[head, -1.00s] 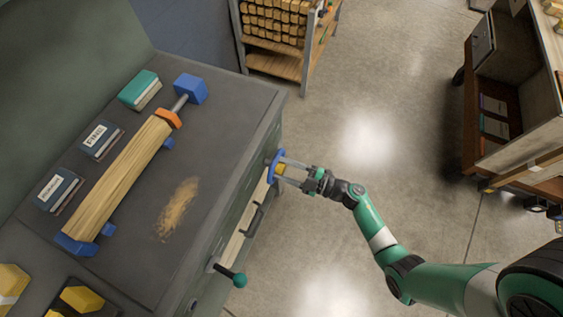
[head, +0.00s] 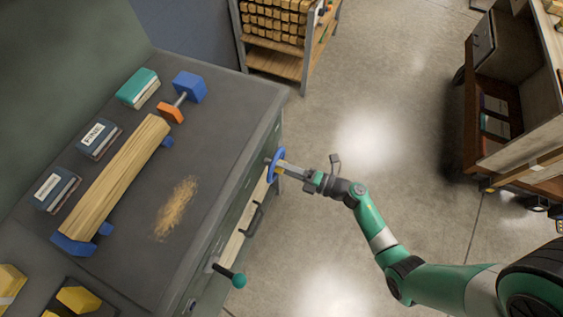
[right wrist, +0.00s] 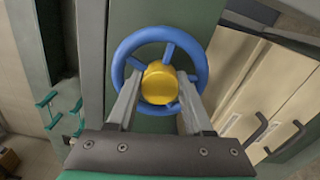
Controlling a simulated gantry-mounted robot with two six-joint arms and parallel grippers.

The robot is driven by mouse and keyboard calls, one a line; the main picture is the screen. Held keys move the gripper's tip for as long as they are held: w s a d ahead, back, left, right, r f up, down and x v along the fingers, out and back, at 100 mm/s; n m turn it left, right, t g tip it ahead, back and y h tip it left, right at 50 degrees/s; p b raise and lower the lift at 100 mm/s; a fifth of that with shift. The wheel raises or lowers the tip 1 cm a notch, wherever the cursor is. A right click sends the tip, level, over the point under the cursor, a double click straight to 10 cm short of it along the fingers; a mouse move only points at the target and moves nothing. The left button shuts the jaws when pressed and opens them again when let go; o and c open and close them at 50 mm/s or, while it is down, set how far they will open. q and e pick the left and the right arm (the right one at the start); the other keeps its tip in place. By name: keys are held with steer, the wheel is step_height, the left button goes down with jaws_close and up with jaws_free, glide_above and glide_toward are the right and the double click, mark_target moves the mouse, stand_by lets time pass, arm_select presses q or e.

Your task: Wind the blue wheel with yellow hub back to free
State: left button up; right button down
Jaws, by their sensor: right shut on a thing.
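The blue wheel (right wrist: 196,62) with its yellow hub (right wrist: 159,84) is mounted on the side of the machine bench. In the head view the blue wheel (head: 276,164) shows nearly edge-on. My right gripper (right wrist: 158,100) is shut on the yellow hub, one finger on each side, in front of the wheel. In the head view my right gripper (head: 288,168) reaches the wheel from the right. On the bench, a square wooden blank (head: 118,172) lies with its near end at a blue block (head: 74,243). An orange clamp piece (head: 171,111) on a rod stands apart from its far end. My left gripper is not in view.
A lever with a green knob (head: 239,280) and a dark handle (head: 255,218) stick out from the bench side near the wheel.

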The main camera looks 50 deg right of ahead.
steer(key=n+b, duration=0.1)
steer(key=n, duration=0.3)
steer(key=shift+n, duration=0.3)
steer(key=n+b, duration=0.2)
steer(key=n, duration=0.2)
steer(key=n+b, duration=0.2)
steer(key=n, duration=0.3)
steer(key=shift+f, duration=0.1)
steer(key=n+b, duration=0.2)
steer(key=n, duration=0.2)
steer(key=shift+n, duration=0.4)
steer(key=c, duration=0.6)
jaws_free()
steer(key=shift+s, duration=0.1)
